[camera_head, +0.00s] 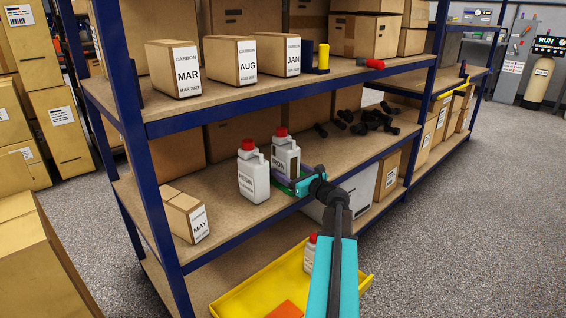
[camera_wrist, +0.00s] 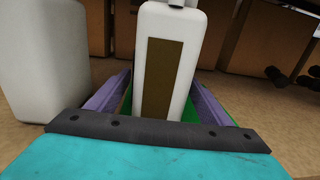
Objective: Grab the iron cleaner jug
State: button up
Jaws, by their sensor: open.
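The iron cleaner jug (camera_head: 286,154) is white with a red cap and a dark label that seems to read IRON. It stands upright on the middle shelf. My gripper (camera_head: 287,182) is open and low at the jug's front. In the wrist view the jug (camera_wrist: 172,60) stands between the two purple and green fingers (camera_wrist: 160,92), with a small gap on each side. Its top is cut off there. A second white jug (camera_head: 254,176) with a red cap stands close on the left. It also shows in the wrist view (camera_wrist: 45,60), outside the left finger.
Dark dumbbell-like parts (camera_head: 368,122) lie on the shelf to the right. A small MAY carton (camera_head: 185,214) sits at the left. The upper shelf (camera_head: 230,105) overhangs the jugs. Below, a yellow tray (camera_head: 240,297) and another red-capped jug (camera_head: 309,254) are partly behind my arm.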

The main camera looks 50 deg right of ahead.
aim_at(278, 140)
jog(key=shift+w+d+f+b, duration=0.1)
jog(key=shift+w+f+b, duration=0.05)
jog(key=shift+w+b, duration=0.55)
jog(key=shift+w+d+f+b, duration=0.1)
jog(key=shift+w+b, duration=0.35)
jog(key=shift+w, duration=0.45)
jog(key=shift+w+d+r, duration=0.1)
jog(key=shift+w+r, duration=0.05)
jog(key=shift+w, duration=0.85)
jog(key=c, duration=1.8)
jog(key=shift+r, duration=0.1)
grip_shut()
jog(key=shift+r+p, duration=2.25)
jog(key=shift+r, duration=2.75)
